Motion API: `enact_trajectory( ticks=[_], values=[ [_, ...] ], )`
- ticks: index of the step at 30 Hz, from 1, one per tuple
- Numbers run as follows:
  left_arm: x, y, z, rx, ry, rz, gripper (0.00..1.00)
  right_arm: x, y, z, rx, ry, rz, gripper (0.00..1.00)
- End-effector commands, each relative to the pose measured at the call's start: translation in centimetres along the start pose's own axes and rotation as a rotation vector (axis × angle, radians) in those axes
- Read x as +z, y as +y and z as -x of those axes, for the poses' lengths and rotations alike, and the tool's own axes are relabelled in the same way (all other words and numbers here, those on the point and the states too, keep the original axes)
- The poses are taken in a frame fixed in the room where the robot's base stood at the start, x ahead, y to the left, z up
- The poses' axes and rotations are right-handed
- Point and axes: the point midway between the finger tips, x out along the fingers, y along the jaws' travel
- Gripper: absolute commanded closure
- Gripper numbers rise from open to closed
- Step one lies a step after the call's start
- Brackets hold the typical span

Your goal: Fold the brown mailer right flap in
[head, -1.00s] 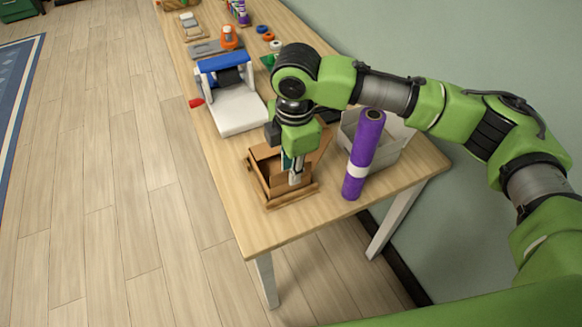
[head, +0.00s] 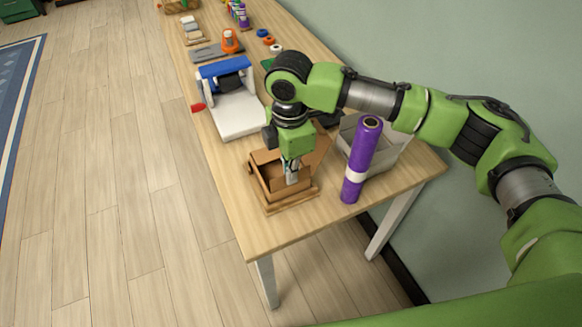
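The brown mailer (head: 270,184) is an open cardboard box near the front end of the wooden table. One flap stands up at its right rear side, partly behind my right gripper, and a strip lies along its front edge. My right gripper (head: 291,180) points down over the right part of the mailer, its fingertips at or inside the opening. The fingers are small and close together, and I cannot tell whether they are open or touch the flap. My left gripper is not in view.
A purple roll (head: 361,160) stands upright just right of the mailer, before a grey bin (head: 389,155). A white and blue device (head: 236,113) stands behind the mailer. An orange item (head: 229,41) and tape rolls lie farther back. The table's front corner is bare.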

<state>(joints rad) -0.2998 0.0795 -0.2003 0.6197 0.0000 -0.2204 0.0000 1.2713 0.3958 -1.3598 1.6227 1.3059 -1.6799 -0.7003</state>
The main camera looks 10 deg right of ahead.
Motion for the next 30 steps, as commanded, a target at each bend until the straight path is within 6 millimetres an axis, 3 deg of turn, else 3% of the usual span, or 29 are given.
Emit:
enact_trajectory(
  ticks=[1,3,9,30],
  values=[
    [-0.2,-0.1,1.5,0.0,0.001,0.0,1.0,-0.1,0.1,0.8,-0.026,0.001,-0.003,1.0],
    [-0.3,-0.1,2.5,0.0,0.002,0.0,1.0,-0.1,0.3,0.8,-0.067,0.001,-0.003,1.0],
    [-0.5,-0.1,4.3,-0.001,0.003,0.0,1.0,-0.2,0.9,0.3,-0.196,0.002,-0.003,1.0],
    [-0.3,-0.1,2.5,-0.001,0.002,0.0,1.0,-0.1,2.2,-0.6,-0.47,0.001,0.0,1.0]
  ],
)
